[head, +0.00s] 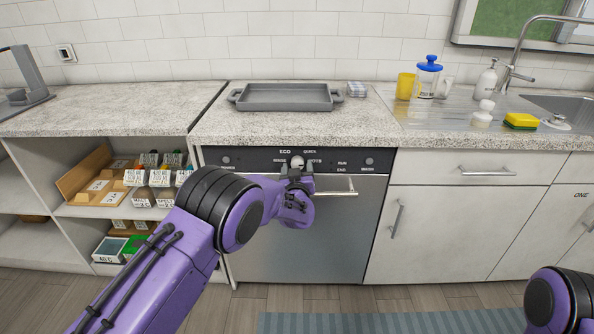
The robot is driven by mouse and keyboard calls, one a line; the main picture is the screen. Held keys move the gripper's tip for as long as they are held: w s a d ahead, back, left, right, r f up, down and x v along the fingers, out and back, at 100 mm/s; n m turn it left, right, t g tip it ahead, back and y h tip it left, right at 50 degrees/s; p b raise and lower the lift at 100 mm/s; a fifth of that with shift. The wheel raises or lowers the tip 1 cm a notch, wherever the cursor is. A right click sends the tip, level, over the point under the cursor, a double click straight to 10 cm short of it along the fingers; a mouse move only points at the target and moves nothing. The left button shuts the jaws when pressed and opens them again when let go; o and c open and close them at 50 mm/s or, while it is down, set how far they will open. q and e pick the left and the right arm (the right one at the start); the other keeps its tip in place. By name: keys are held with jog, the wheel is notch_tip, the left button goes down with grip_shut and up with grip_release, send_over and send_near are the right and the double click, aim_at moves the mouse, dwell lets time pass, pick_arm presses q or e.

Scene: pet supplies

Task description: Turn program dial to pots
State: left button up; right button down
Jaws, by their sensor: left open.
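The program dial (297,161) is a small pale round knob on the dark control panel (250,158) of the dishwasher. Labels stand around it: ECO at upper left, QUICK at upper right, and smaller ones at its sides that I read only partly; the right one looks like POTS. I cannot tell where the dial points. My left gripper (297,171) is open at the panel, its fingertips at either side of the dial's lower part. I cannot tell whether they touch it. My right gripper is out of view.
The dishwasher handle (335,193) runs just below the panel, close to my left gripper. A grey tray (285,98) stands on the counter above. Open shelves with boxes (100,185) are at left. A yellow cup (405,86) and a yellow sponge (520,121) are at right.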

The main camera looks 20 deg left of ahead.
pick_arm(q)
jog(key=v, duration=1)
jog(key=shift+s, duration=0.3)
jog(key=s+a+f+g+p, duration=0.1)
jog(key=s+a+f+g, duration=0.2)
jog(key=s+f, duration=0.35)
jog(key=s+a+f+g+h+p, duration=0.1)
jog(key=s+a+f+g, duration=0.1)
jog(key=s+f, duration=0.5)
jog(key=s+a+f+g+p, duration=0.1)
jog(key=s+a+f+g, duration=0.3)
jog(key=s, duration=0.5)
jog(key=s+a+f+g+p, duration=0.1)
jog(key=s+f+g, duration=0.1)
jog(key=s, duration=0.9)
jog(key=s+a+f+n+g+p, duration=0.1)
jog(key=s+f+g+p, duration=0.1)
jog(key=s, duration=0.9)
jog(key=shift+s+f+n+g+h, duration=0.2)
jog(key=shift+f+n+g+h, duration=0.1)
jog(key=shift+f+g, duration=0.35)
